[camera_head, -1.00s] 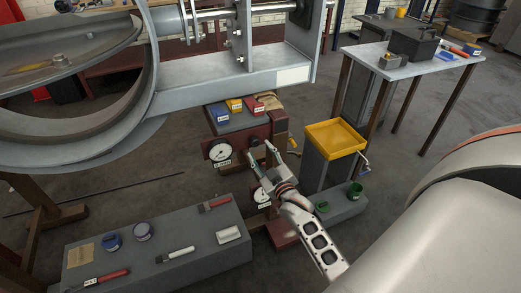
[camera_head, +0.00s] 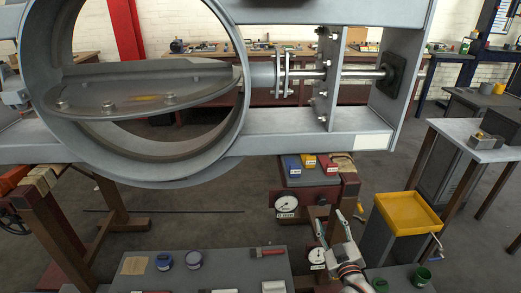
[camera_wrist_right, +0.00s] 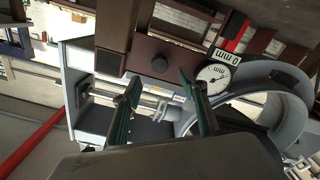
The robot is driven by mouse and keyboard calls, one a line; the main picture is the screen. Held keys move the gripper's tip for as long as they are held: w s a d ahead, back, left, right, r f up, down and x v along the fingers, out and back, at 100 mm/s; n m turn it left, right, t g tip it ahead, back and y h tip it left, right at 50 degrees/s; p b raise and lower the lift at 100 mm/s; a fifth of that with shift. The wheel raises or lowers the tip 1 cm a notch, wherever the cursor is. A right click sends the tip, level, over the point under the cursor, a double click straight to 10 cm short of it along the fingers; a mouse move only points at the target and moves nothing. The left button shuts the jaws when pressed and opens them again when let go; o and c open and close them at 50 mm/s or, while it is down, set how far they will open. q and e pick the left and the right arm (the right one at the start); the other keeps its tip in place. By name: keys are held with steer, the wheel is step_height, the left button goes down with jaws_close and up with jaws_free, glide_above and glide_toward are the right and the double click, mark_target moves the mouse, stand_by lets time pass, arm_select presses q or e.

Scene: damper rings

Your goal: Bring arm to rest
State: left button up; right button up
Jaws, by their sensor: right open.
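My right gripper (camera_head: 347,217) is in the lower right of the head view, in front of the dial gauges. Its fingers are apart and nothing is between them. In the right wrist view its two dark fingers (camera_wrist_right: 160,105) are spread, with a gauge and the grey ring beyond them. The large grey damper ring (camera_head: 240,125) fills the upper left of the head view, with a tilted disc (camera_head: 150,90) inside it. A shaft (camera_head: 350,74) runs from the ring to the right. My left gripper is not in view.
A low grey bench (camera_head: 230,285) holds tins and brushes. A yellow tray (camera_head: 408,213) stands to the right of my gripper. Dial gauges (camera_head: 287,203) sit on a dark red stand to its left. A side table (camera_head: 470,135) is at the right. Open floor lies behind the gauges.

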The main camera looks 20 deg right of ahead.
arm_select(q)
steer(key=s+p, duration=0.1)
steer(key=p, duration=0.1)
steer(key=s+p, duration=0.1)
steer(key=p, duration=0.1)
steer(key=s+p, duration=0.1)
steer(key=p, duration=0.2)
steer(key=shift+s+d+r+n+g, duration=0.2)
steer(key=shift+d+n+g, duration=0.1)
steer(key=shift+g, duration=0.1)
arm_select(e)
steer(key=s+a+f+g+y, duration=0.3)
steer(key=s+a, duration=0.7)
steer(key=s, duration=0.3)
steer(key=s+a+f+n+g+y, duration=0.1)
steer(key=s+a+f+g+y, duration=0.1)
steer(key=s+a, duration=0.9)
steer(key=s+g+y, duration=0.1)
steer(key=s+g, duration=0.1)
steer(key=s, duration=0.1)
steer(key=shift+s+f+y, duration=0.15)
steer(key=shift+f+y, duration=0.15)
steer(key=shift+f, duration=0.1)
